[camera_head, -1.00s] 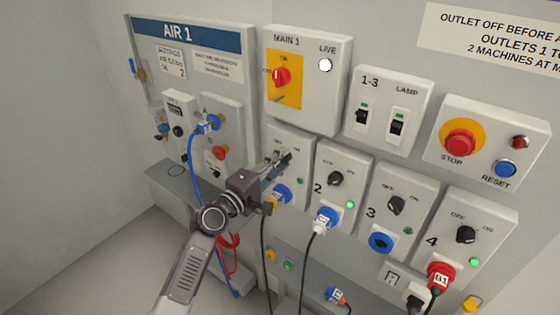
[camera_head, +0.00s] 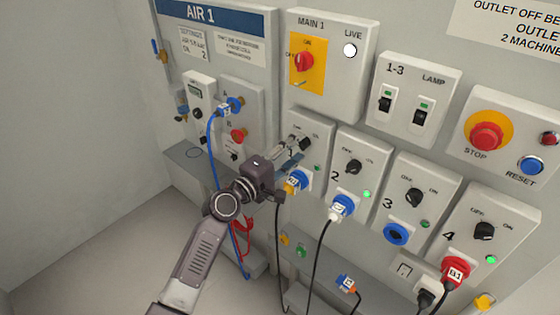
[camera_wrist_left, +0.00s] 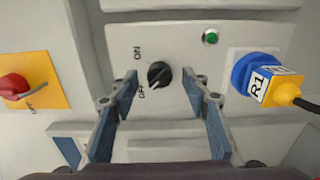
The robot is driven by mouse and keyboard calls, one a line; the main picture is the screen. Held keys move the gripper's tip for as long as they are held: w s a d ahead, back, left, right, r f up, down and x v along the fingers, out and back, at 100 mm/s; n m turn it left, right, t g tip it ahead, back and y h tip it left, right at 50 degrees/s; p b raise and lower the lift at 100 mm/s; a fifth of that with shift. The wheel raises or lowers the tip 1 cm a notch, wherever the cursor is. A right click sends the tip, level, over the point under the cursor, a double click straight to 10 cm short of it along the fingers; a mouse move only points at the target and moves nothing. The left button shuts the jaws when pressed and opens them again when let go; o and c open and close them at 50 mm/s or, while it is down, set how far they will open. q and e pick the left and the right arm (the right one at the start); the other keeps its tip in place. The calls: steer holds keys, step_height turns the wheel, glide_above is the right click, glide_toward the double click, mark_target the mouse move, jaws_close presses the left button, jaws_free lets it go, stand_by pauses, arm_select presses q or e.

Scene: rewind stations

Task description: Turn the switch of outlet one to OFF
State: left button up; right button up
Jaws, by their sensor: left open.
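The outlet one switch is a black round knob (camera_head: 305,144) on a grey panel (camera_head: 322,128); my gripper partly covers this panel in the head view. In the left wrist view the knob (camera_wrist_left: 159,75) shows whole, its white mark pointing down-left towards the OFF label (camera_wrist_left: 142,92). My left gripper (camera_head: 292,152) is open in front of it. In the wrist view its two blue-padded fingers (camera_wrist_left: 160,90) stand on either side of the knob, with gaps, not gripping it. The outlet one lamp (camera_wrist_left: 210,38) is dull green. My right gripper is not in view.
A blue socket with a yellow plug marked R1 (camera_wrist_left: 270,83) sits beside the knob. The MAIN 1 red switch (camera_head: 304,62) is above. Outlet two (camera_head: 354,166), with a bright green lamp, stands to the right. Cables hang below.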

arm_select(q)
steer(key=v, duration=1)
steer(key=shift+s+a, duration=0.25)
steer(key=shift+s, duration=0.05)
steer(key=shift+f, duration=0.1)
